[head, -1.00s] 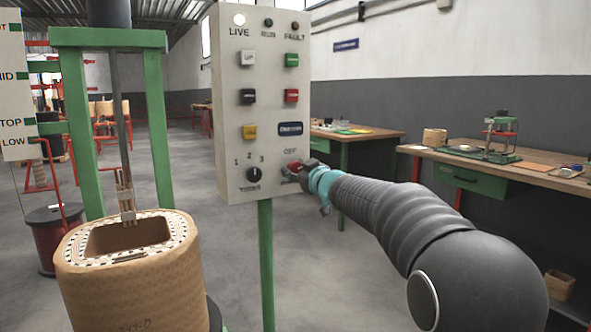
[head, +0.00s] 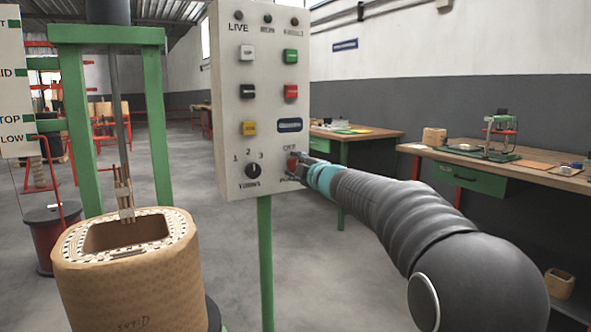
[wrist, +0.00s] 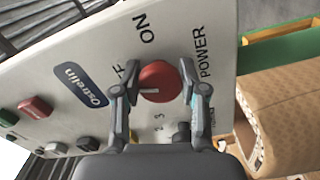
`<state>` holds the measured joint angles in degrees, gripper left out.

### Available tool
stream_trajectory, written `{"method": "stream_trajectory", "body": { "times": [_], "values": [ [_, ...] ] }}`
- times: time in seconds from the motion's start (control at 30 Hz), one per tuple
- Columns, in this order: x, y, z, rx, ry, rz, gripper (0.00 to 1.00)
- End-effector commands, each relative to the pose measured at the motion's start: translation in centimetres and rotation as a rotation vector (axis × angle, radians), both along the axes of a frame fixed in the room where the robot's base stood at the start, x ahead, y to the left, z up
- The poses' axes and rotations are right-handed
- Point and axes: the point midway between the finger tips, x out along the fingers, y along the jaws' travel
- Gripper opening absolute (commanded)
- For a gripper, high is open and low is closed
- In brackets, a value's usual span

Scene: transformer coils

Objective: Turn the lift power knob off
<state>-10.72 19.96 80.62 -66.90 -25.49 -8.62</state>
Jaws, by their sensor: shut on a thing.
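The red power knob (wrist: 158,82) sits on the white control panel (head: 232,110), low on its right side. In the wrist view its white mark points left, toward the OFF label, which a finger partly hides; ON is printed above. My gripper (wrist: 159,74) is shut on the knob, one finger on each side. In the head view my gripper (head: 297,168) covers part of the knob (head: 291,162). The LIVE lamp (head: 239,15) at the panel's top is dark.
A black turns knob (head: 253,171) and several push buttons share the panel, which stands on a green post (head: 265,265). A wound coil (head: 125,275) stands left under a green frame (head: 158,130). A workbench (head: 520,170) is at right.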

Motion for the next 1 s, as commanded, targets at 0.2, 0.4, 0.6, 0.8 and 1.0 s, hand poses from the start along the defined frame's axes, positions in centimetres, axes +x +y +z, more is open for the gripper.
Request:
{"method": "stream_trajectory", "body": {
  "times": [0.2,0.4,0.6,0.8,1.0],
  "values": [
    [-0.03,0.08,-0.05,-0.127,-0.087,0.002,0.07],
    [-0.02,0.07,0.01,-0.204,-0.138,0.001,0.07],
    [-0.02,0.07,0.03,-0.244,-0.165,0.001,0.07],
    [-0.03,0.08,0.04,-0.256,-0.172,0.001,0.08],
    [-0.03,0.09,0.04,-0.255,-0.172,0.002,0.07]
  ]
}}
